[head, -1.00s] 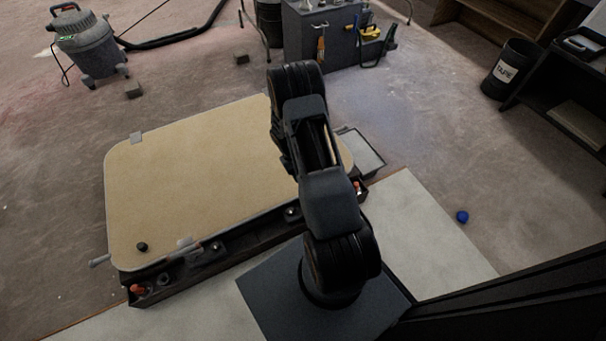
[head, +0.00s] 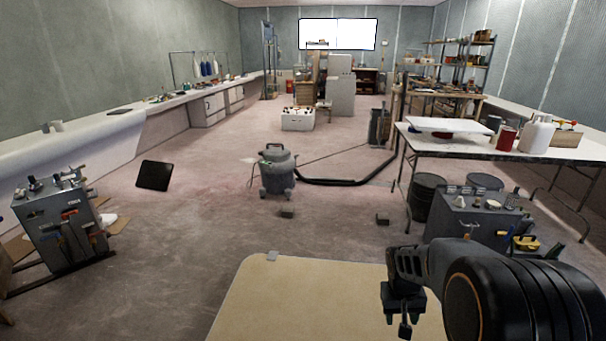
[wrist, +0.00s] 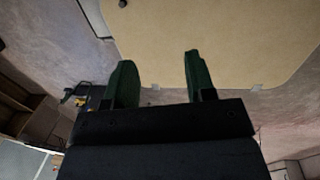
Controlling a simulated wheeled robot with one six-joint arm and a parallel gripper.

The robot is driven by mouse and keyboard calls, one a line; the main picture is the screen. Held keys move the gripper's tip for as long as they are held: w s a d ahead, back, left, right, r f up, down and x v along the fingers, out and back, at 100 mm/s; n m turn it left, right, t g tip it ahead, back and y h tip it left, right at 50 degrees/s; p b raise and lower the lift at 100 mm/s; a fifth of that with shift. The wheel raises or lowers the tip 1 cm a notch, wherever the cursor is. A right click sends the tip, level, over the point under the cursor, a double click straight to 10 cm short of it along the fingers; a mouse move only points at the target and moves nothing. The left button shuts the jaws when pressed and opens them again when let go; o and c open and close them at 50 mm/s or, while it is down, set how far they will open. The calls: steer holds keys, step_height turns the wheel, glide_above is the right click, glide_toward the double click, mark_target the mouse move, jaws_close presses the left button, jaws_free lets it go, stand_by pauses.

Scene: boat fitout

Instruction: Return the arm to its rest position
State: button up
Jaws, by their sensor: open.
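My arm is raised at the lower right of the head view. My gripper (head: 404,312) hangs at its end over the right part of the tan board (head: 290,300), with its fingers partly hidden. In the wrist view my gripper (wrist: 158,80) shows two green fingers spread apart with nothing between them. The tan board (wrist: 215,40) fills the upper part of that view, beyond the fingertips. I cannot tell the exact height of the gripper above the board.
A grey vacuum (head: 277,172) with a black hose stands on open floor ahead. A grey tool cart (head: 470,215) stands just beyond my arm at the right, by a long table (head: 490,146). Another tool cart (head: 62,222) is at the left.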

steer(key=s+a+r+t+p, duration=0.2)
steer(key=s+a+r+p, duration=0.2)
steer(key=r, duration=0.9)
steer(key=s+a+r+n+t+y+p, duration=0.1)
steer(key=s+a+r+p, duration=0.3)
steer(key=r, duration=0.9)
steer(key=shift+s+r+t+y+p, duration=0.5)
steer(key=shift+s+p, duration=0.85)
steer(key=shift+p, duration=1)
steer(key=shift+f+h, duration=0.15)
steer(key=shift+h, duration=0.15)
steer(key=shift+c, duration=0.2)
